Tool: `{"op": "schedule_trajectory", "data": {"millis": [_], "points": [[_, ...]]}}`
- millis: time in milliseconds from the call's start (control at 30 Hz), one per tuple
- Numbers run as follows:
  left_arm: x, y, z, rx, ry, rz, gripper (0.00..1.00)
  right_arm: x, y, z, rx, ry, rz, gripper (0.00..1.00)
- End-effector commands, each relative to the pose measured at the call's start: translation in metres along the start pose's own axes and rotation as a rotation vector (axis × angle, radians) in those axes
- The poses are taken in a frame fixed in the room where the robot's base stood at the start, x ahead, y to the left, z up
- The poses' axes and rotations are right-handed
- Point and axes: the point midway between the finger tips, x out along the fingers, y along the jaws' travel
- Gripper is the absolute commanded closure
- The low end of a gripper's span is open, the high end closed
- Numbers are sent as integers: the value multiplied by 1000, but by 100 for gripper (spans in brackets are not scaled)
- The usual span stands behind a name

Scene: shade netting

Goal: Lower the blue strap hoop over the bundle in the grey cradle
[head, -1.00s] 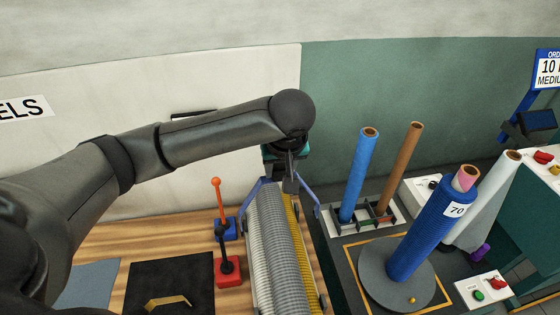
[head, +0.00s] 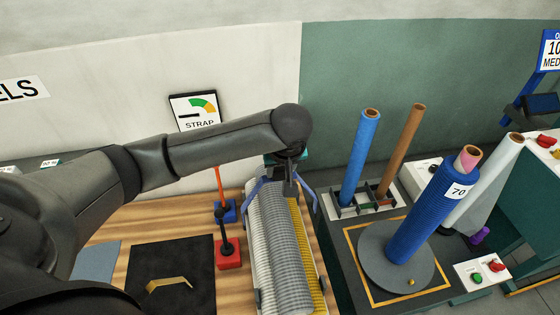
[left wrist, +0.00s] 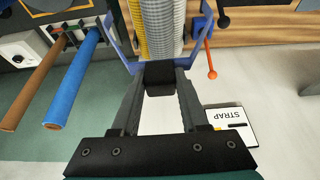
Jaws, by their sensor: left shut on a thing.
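The bundle of rolls (head: 276,250), light grey, darker grey and yellow, lies lengthwise in the grey cradle, whose dark side posts (head: 257,299) show at the near end. My left gripper (head: 287,180) is shut on the crossbar of the blue strap hoop (head: 250,192) at the bundle's far end. In the head view, the hoop's legs spread to either side of the bundle. In the left wrist view, the hoop (left wrist: 205,45) also has a leg on each side of the rolls (left wrist: 157,30). I cannot tell how low the hoop sits. My right gripper is out of view.
A red lever base (head: 228,254) and a blue one (head: 229,212) stand close left of the cradle. A STRAP dial sign (head: 197,107) stands behind my arm. To the right are a rack with a blue roll (head: 360,160) and a brown roll (head: 402,150), and a round turntable (head: 375,265).

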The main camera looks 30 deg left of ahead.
Motion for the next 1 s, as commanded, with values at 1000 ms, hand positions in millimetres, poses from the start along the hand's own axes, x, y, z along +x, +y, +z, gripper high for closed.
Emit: {"op": "schedule_trajectory", "data": {"millis": [1000], "points": [[96,0,40,-2,0,0,100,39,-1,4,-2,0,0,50]]}}
